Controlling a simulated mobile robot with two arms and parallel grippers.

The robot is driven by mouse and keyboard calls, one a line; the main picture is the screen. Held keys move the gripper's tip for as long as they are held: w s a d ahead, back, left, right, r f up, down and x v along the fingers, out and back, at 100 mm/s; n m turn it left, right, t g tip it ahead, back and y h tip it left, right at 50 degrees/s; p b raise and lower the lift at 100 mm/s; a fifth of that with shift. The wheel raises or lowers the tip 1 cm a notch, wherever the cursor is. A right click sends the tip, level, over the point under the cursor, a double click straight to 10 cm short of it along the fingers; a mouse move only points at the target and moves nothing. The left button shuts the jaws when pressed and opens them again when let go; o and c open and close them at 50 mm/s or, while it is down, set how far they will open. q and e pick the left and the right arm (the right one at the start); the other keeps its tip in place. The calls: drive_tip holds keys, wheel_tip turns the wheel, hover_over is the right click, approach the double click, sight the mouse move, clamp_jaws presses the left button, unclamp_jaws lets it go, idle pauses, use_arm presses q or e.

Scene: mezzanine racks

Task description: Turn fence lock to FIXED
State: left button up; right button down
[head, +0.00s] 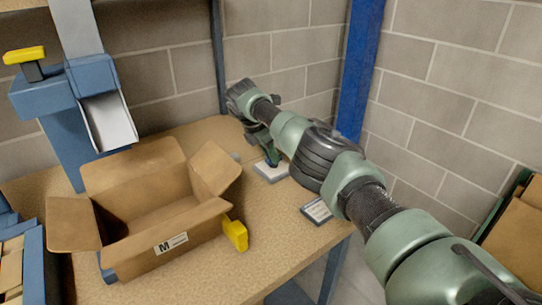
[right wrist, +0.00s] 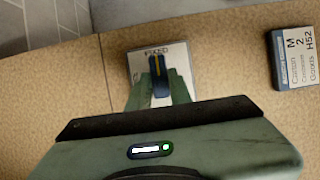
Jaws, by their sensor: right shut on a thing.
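The fence lock is a pale square plate (right wrist: 181,50) on the bench with a dark knob (right wrist: 159,78) that bears a yellow stripe. In the right wrist view the stripe points up, towards small lettering at the plate's top edge that looks like FIXED. My right gripper (right wrist: 159,92) has its green fingers shut on the knob, one on each side. In the head view the plate (head: 268,175) shows under my right gripper (head: 271,157), which hides most of the knob. My left gripper is not in view.
An open carton (head: 185,247) marked M stands on the bench (head: 210,135), with a yellow block (head: 235,233) at its right side. A label card (head: 317,211) lies near the right edge. A blue post (head: 359,75) and block wall stand behind. A blue chute (head: 108,122) stands at left.

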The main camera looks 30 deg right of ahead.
drive_tip(key=shift+r, duration=0.1)
drive_tip(key=c, duration=1.3)
unclamp_jaws()
drive_tip(key=b+v, duration=0.1)
drive_tip(key=v, duration=0.6)
drive_tip(key=shift+a+r, duration=0.15)
drive_tip(key=shift+r, duration=0.2)
